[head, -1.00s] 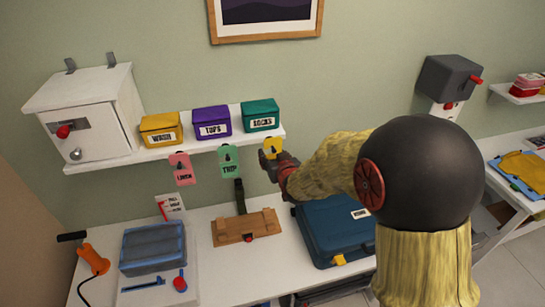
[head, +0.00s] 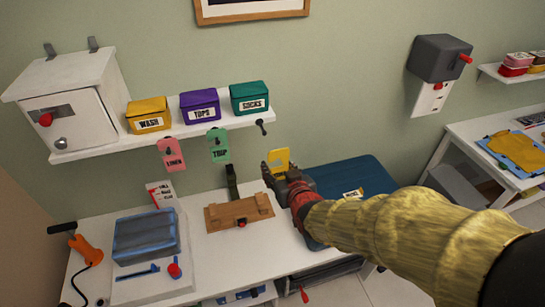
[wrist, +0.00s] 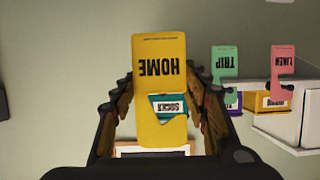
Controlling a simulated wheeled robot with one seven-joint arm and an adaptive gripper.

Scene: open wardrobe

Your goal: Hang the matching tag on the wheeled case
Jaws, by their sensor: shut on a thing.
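My gripper (head: 283,183) is shut on a yellow tag (head: 279,160), held up in the air in front of the shelf, clear of the wall. In the wrist view the tag (wrist: 160,65) reads HOME upside down and has a notched opening. The pink LINEN tag (head: 171,154) and the green TRIP tag (head: 219,145) hang under the shelf front.
The shelf (head: 105,149) carries a white cabinet and the WASH, TOPS and SOCKS boxes. A bare peg (head: 262,127) sticks out at its right end. A wooden piece (head: 240,212) and a grey-blue box (head: 146,236) are on the table (head: 205,250).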

